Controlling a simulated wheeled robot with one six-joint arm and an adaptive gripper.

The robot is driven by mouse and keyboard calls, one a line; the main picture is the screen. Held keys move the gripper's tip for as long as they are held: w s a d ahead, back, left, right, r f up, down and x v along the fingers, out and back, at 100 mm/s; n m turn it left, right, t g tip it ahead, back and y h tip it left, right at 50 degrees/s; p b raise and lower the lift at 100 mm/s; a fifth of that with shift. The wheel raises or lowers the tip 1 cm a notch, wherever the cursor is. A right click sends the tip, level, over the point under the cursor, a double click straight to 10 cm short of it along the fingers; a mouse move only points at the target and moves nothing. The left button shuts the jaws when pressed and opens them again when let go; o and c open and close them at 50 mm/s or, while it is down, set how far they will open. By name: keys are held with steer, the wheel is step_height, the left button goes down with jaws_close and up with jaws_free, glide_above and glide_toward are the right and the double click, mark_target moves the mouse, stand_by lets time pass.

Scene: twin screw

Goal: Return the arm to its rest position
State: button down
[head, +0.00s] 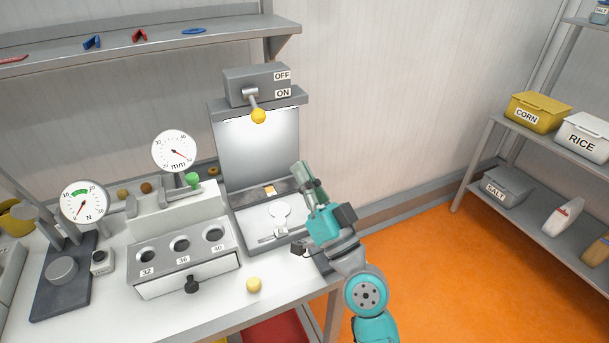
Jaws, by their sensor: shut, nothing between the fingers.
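My gripper (300,170) is at the upper end of my teal and grey arm (325,222), right of the picture's middle. It points up and to the left, with its fingers shut and nothing held between them. In this view it overlaps the right edge of the grey machine (258,150) with the bright back panel. I cannot tell how far the fingers are from that panel. The arm rises from the bottom right, beside the right end of the workbench (205,317).
The machine has an OFF/ON lever with a yellow knob (258,116). A gauge block (185,262) with several holes, two dials and a pale ball (254,285) are on the bench. A shelf (540,155) with labelled bins stands right. Orange floor (430,270) lies clear between.

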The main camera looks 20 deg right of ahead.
steer(key=shift+s+f, duration=0.1)
stand_by(0.5)
steer(key=s+f+g+h, duration=0.2)
steer(key=s+f, duration=0.5)
steer(key=f, duration=0.3)
steer(key=s+f+g+h, duration=0.2)
steer(key=s+f, duration=0.5)
steer(key=f, duration=0.3)
steer(key=s+f+n+g, duration=0.1)
steer(key=s+f+g, duration=0.1)
steer(key=s, duration=1.1)
steer(key=s+a+f+n+g, duration=0.1)
steer(key=s+f+n+g, duration=0.1)
steer(key=s, duration=1)
step_height(320, 180, down, 2)
steer(key=shift+s+a+f+n+g, duration=0.25)
steer(key=shift+s+a+n+g, duration=0.1)
steer(key=shift+g, duration=0.25)
